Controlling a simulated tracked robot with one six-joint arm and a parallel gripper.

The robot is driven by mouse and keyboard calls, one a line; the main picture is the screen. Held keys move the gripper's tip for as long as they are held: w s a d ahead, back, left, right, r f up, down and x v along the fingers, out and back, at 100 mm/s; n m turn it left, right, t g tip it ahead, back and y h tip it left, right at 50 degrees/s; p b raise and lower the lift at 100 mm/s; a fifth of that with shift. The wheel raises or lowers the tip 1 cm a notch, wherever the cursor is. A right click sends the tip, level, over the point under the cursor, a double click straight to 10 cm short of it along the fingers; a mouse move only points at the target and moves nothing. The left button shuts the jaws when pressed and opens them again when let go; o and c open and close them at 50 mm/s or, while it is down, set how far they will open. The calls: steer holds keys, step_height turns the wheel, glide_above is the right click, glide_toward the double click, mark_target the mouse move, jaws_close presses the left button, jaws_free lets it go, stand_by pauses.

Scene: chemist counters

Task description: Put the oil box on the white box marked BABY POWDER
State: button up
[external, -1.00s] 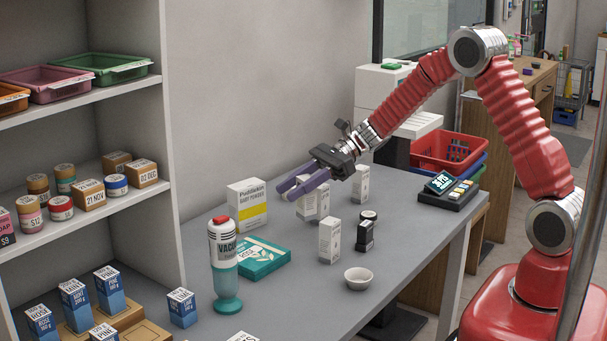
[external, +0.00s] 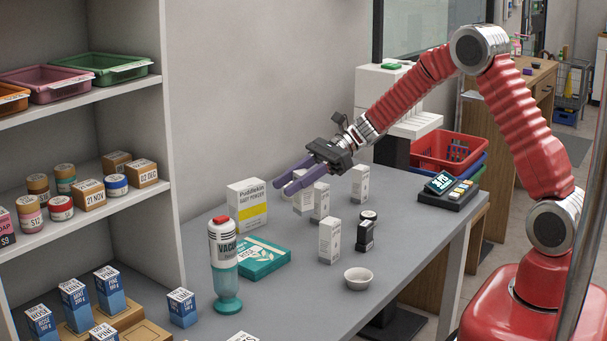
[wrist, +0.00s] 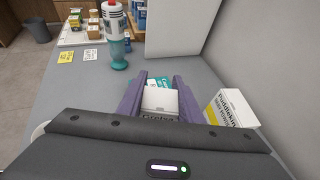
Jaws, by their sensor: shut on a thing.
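My gripper (external: 294,180) is shut on a small white box, the oil box (external: 303,203), which hangs below the purple fingers. The white BABY POWDER box (external: 247,207), with a yellow band, stands upright by the wall, left of my gripper in the external view. In the wrist view the baby powder box (wrist: 234,108) is to the right of the fingers, apart from them. Its top looks bare.
Similar white boxes stand nearby: one (external: 320,202) close to the held box, others (external: 330,240) (external: 360,184) further right.

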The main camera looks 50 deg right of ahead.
steer(key=w+r+m+t+h, duration=0.1)
steer(key=w+r+m+t, duration=0.1)
steer(key=w+r, duration=0.4)
steer(key=w+d+r+m+t+h, duration=0.1)
steer(key=w+r, duration=0.6)
steer(key=w, duration=0.7)
steer(key=shift+m+t+h, duration=0.6)
steer(key=shift+m+t, duration=0.2)
steer(key=shift+m, duration=0.1)
steer(key=shift+w, duration=0.1)
steer(key=shift+f, duration=2.45)
steer(key=shift+f, duration=0.1)
steer(key=shift+f, duration=2.4)
